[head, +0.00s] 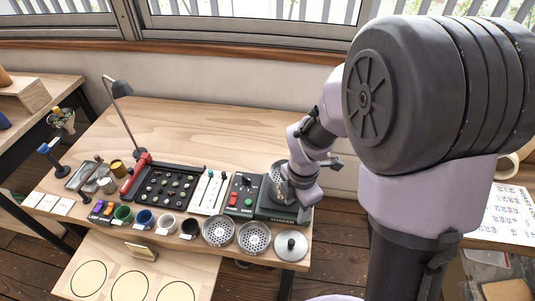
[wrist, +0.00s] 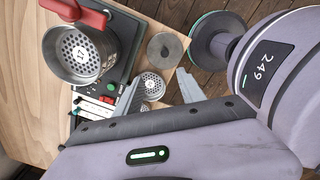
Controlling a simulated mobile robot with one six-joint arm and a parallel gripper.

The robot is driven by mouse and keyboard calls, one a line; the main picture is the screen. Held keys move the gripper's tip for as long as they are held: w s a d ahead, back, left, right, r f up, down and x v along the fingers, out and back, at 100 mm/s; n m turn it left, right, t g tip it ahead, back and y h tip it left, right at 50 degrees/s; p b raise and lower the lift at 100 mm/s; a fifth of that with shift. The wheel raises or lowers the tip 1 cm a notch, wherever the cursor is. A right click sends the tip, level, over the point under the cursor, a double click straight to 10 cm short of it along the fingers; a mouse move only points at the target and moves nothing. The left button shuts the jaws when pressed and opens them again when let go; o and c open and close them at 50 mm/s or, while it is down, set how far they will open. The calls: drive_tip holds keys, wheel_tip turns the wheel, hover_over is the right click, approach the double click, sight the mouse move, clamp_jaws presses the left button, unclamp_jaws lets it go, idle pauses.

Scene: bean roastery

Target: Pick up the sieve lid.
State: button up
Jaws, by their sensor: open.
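The sieve lid (head: 291,244) is a round grey metal disc with a dark knob, lying at the front right corner of the wooden table. In the wrist view the lid (wrist: 165,47) lies just beyond my fingertips, apart from them. My gripper (wrist: 160,75) is open, with its two grey fingers spread and nothing between them. In the head view my own arm hides the fingers. A metal sieve (wrist: 80,55) with a perforated bottom stands on the dark shaker (head: 270,210), to the left of the lid in the wrist view.
Two perforated sieve discs (head: 219,231) (head: 253,238) lie left of the lid. A control panel (head: 241,195), several cups and a black bean tray (head: 164,186) stand further left. The back of the table (head: 210,125) is clear. The table edge is close to the lid.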

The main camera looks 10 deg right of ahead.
drive_tip(key=n+b, duration=0.1)
drive_tip(key=b, duration=0.5)
hover_over(292, 241)
drive_tip(key=f, duration=1.3)
drive_tip(key=shift+w+f, duration=0.1)
drive_tip(key=shift+w, duration=0.2)
drive_tip(key=f+b, duration=0.1)
drive_tip(key=f, duration=0.1)
drive_tip(key=f+b, duration=0.1)
drive_tip(key=f, duration=0.1)
drive_tip(key=f+b, duration=0.1)
drive_tip(key=f, duration=0.1)
drive_tip(key=shift+s+f, duration=0.15)
drive_tip(key=shift+s, duration=0.2)
drive_tip(key=shift+a+r, duration=0.1)
drive_tip(key=shift+r, duration=0.1)
drive_tip(key=shift+c, duration=0.5)
clamp_jaws()
